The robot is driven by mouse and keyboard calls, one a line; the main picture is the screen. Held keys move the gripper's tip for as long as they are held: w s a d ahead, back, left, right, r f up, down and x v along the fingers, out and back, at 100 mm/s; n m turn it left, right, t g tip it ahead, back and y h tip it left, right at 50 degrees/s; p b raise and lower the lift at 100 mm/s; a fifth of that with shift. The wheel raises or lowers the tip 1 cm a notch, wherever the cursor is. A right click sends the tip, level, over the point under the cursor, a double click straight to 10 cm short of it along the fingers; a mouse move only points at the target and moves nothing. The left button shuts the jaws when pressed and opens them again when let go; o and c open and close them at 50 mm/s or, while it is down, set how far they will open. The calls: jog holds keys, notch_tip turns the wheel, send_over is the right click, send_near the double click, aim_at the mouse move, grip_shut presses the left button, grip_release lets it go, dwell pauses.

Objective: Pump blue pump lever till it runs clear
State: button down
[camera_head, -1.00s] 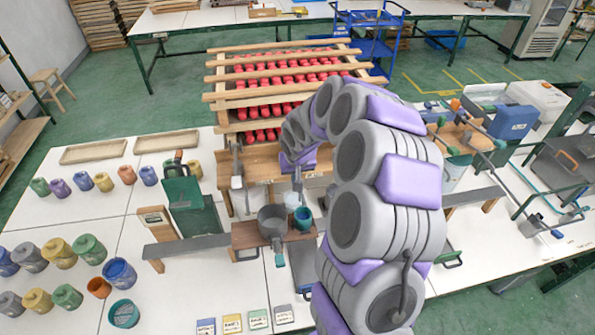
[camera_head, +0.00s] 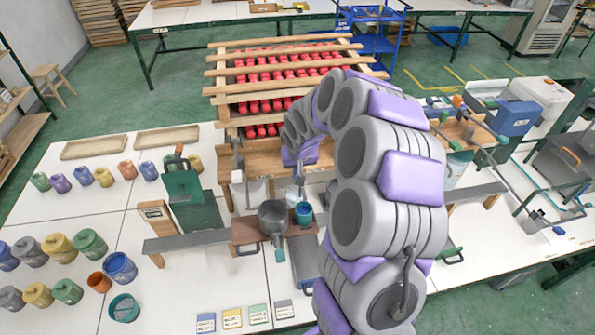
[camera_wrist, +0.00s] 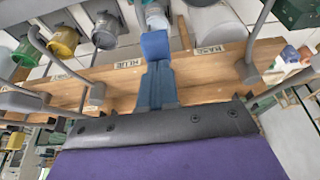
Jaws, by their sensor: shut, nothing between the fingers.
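In the wrist view, a blue lever end (camera_wrist: 155,44) stands in the middle, beyond my gripper (camera_wrist: 158,85). A label that seems to read BLUE (camera_wrist: 127,64) is beside it on the wooden pump board (camera_wrist: 200,75). My gripper looks shut and empty, with its fingertips at or over the lever; I cannot tell whether they touch. In the head view, my gripper (camera_head: 299,172) is low over the pump bench, just behind a teal-blue cup (camera_head: 304,217). The pump's spout and the liquid's colour are hidden or too small to tell.
A grey pot (camera_head: 271,214) stands left of the cup on a small brown stand (camera_head: 245,230). Grey curved levers (camera_wrist: 264,30) flank the blue one. Several coloured jars (camera_head: 88,242) stand at left. Label cards (camera_head: 231,318) lie in front. Red rows (camera_head: 275,80) fill a wooden rack behind.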

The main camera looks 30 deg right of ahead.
jog(key=shift+r+p, duration=1)
jog(key=shift+r, duration=2.3)
jog(key=s+a+n+g+b, duration=0.1)
jog(key=s+a+b, duration=0.2)
jog(key=s+a, duration=0.4)
jog(key=s+a+n+g+b, duration=0.1)
jog(key=s+a+b, duration=0.3)
jog(key=s, duration=0.6)
jog(key=s+a+f+g+b, duration=0.1)
jog(key=s+a+f+b, duration=0.1)
jog(key=s, duration=0.9)
jog(key=s+a+f+n+g+y+b, duration=0.1)
jog(key=s+a+f+g+b, duration=0.1)
jog(key=s, duration=1)
jog(key=shift+a+f+g+b, duration=0.3)
jog(key=shift+a+f+b, duration=0.35)
jog(key=shift+b, duration=0.3)
jog(key=shift+d, duration=0.1)
